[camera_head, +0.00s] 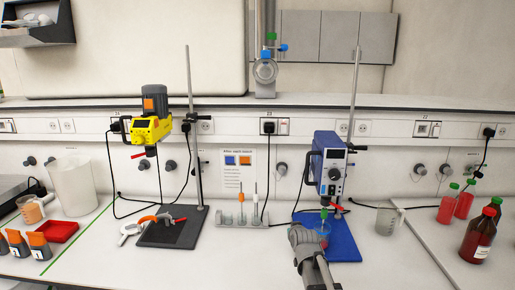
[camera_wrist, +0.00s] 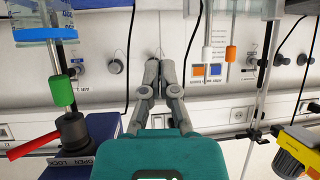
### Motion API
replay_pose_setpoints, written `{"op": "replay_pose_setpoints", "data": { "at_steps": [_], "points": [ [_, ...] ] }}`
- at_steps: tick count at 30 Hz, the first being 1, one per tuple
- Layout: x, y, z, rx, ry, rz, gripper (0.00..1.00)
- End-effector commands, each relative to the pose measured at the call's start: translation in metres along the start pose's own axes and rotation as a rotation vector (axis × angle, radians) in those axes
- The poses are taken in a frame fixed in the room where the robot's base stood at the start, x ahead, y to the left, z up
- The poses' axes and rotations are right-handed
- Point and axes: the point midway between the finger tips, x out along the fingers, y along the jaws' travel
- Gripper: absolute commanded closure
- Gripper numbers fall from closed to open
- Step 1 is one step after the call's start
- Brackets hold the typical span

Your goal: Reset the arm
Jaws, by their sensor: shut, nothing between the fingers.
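My gripper (camera_head: 297,232) is in front of the blue stirrer stand, low in the head view, with my arm reaching up from the bottom edge. In the wrist view its two grey fingers (camera_wrist: 160,68) are drawn together with nothing between them. They point toward the white back wall panel. The blue overhead stirrer (camera_head: 330,165) stands just behind and to the right of the gripper. A beaker with blue liquid (camera_head: 322,228) is under it, close to the gripper and partly hidden by it. The beaker also shows at the upper left of the wrist view (camera_wrist: 45,25), apart from the fingers.
A yellow stirrer (camera_head: 150,128) hangs on a stand at left, over a black base plate (camera_head: 170,232). A rack with screwdriver-like tools (camera_head: 240,218) stands between the stirrers. An empty beaker (camera_head: 386,221) and red bottles (camera_head: 478,237) are at right.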

Motion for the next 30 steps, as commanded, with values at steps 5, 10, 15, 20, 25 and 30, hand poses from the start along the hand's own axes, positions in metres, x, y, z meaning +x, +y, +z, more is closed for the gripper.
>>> {"op": "replay_pose_setpoints", "data": {
  "at_steps": [5,10,15,20,25,30],
  "points": [
    [-0.022,0.003,0.064,0.014,-0.220,-0.002,1.00],
    [-0.049,0.007,0.119,0.028,-0.430,0.002,1.00],
    [-0.083,0.010,0.170,0.046,-0.638,0.009,1.00],
    [-0.119,0.012,0.211,0.062,-0.823,0.018,1.00],
    [-0.150,0.013,0.240,0.077,-0.975,0.030,1.00],
    [-0.167,0.018,0.252,0.086,-1.048,0.036,1.00]
  ]
}}
